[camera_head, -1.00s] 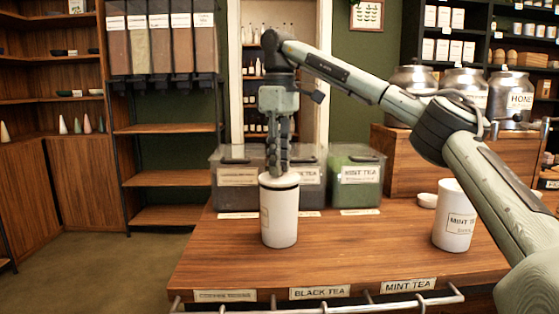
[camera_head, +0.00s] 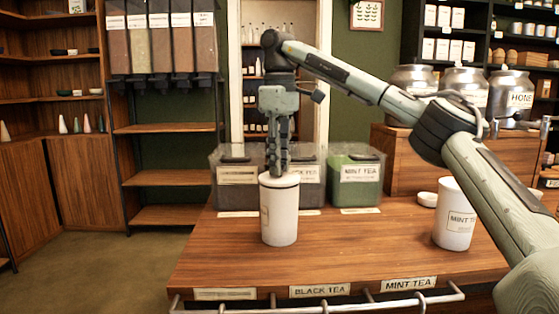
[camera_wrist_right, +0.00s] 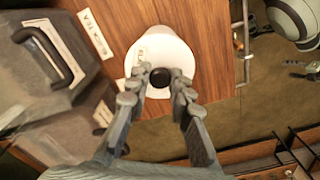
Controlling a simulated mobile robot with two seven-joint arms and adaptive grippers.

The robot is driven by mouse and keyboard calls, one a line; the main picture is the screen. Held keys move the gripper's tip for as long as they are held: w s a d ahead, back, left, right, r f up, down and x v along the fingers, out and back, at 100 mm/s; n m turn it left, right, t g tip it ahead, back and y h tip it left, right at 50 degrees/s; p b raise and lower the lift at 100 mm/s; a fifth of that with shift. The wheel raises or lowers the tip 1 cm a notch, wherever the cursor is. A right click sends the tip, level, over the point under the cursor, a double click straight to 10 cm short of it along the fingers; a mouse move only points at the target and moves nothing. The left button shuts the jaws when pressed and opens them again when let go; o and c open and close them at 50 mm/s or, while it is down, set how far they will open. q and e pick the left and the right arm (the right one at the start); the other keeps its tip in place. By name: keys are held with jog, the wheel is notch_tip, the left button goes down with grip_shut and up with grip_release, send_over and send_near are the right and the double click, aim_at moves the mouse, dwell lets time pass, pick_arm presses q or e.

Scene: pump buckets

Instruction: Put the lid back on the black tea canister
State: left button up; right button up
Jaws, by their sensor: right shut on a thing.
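A white canister (camera_head: 280,220) stands upright on the wooden counter, left of its middle in the head view. Its label is turned to the left edge and I cannot read it. The white lid (camera_head: 279,181) sits level at the canister's mouth, with only a thin dark line between them. My right gripper (camera_head: 279,168) points straight down over the lid and is shut on its knob. The right wrist view shows the black knob (camera_wrist_right: 158,77) between the fingertips, with the lid's white top (camera_wrist_right: 168,48) around it. My left gripper is not in view.
A white mint tea canister (camera_head: 454,220) stands at the counter's right, with a small white lid (camera_head: 427,199) beside it. Tea bins, including a mint tea bin (camera_head: 358,178), line the back. A metal rail (camera_head: 330,307) runs along the front edge. The counter's middle is clear.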

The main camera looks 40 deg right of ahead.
jog(key=o, duration=0.8)
jog(key=shift+o, duration=0.5)
jog(key=o, duration=0.4)
jog(key=shift+o, duration=0.2)
